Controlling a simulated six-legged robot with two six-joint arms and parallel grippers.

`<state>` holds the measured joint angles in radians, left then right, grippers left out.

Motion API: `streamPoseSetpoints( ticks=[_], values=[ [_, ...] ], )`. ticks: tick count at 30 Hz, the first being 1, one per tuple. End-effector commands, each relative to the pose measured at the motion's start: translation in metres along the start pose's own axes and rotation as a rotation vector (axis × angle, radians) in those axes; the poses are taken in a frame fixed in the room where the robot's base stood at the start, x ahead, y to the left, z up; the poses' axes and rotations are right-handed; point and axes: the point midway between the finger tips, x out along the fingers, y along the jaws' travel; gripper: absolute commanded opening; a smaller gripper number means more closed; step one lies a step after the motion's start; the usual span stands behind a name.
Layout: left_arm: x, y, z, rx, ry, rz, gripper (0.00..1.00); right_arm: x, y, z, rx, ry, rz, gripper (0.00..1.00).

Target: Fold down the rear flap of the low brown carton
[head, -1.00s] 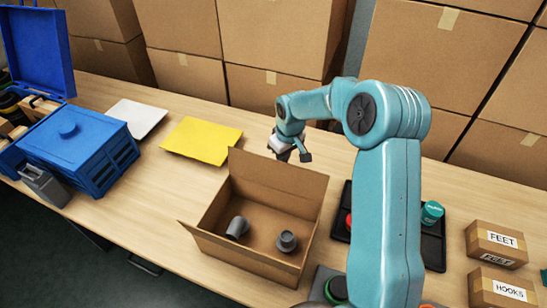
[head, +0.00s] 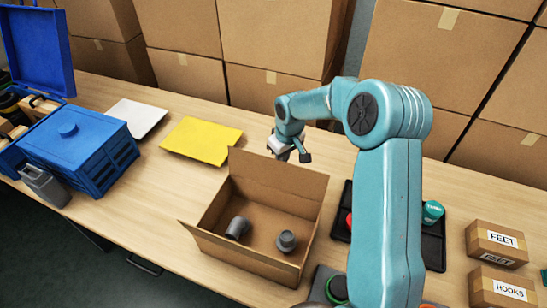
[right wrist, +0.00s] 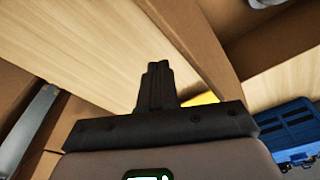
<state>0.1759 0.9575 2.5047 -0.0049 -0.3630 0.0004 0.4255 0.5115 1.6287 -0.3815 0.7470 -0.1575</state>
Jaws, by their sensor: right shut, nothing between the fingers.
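The low brown carton (head: 250,266) is open on the wooden table, with two grey cup-like parts (head: 238,228) (head: 286,241) inside. Its rear flap (head: 277,183) stands up along the back edge. My right gripper (head: 291,157) is at the flap's top edge, on its far side, with the fingertips partly hidden behind it. I cannot tell whether it touches the flap. In the right wrist view the gripper (right wrist: 157,70) is shut and empty, beside a brown cardboard strip (right wrist: 190,40). My left gripper is not in view.
A yellow sheet (head: 202,140) and a white sheet (head: 137,117) lie left of the carton. A blue box (head: 85,150) stands further left. A black tray (head: 433,247) and small labelled boxes (head: 497,243) are on the right. Large cartons (head: 275,40) line the back.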

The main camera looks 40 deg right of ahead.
Motion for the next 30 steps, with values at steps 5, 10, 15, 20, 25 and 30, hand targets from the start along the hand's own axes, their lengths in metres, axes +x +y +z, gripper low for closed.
streamPoseSetpoints(
  ticks=[5, 10, 15, 20, 25, 30],
  values=[
    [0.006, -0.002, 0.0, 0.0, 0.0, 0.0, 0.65, -0.003, -0.012, 0.006, -0.001, 0.001, 0.0, 0.0],
    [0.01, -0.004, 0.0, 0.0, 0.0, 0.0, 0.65, -0.006, -0.023, 0.013, -0.002, 0.0, 0.0, 0.0],
    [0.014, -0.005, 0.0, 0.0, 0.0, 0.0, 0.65, -0.01, -0.035, 0.018, -0.001, 0.001, 0.0, 0.0],
    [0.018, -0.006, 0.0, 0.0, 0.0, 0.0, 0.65, -0.013, -0.045, 0.024, -0.002, 0.001, 0.0, 0.0],
    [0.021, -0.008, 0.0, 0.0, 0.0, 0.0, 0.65, -0.017, -0.056, 0.03, -0.002, 0.001, 0.0, 0.0],
    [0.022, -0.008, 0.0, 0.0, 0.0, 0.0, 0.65, -0.019, -0.061, 0.033, -0.001, 0.001, 0.001, 0.0]
  ],
)
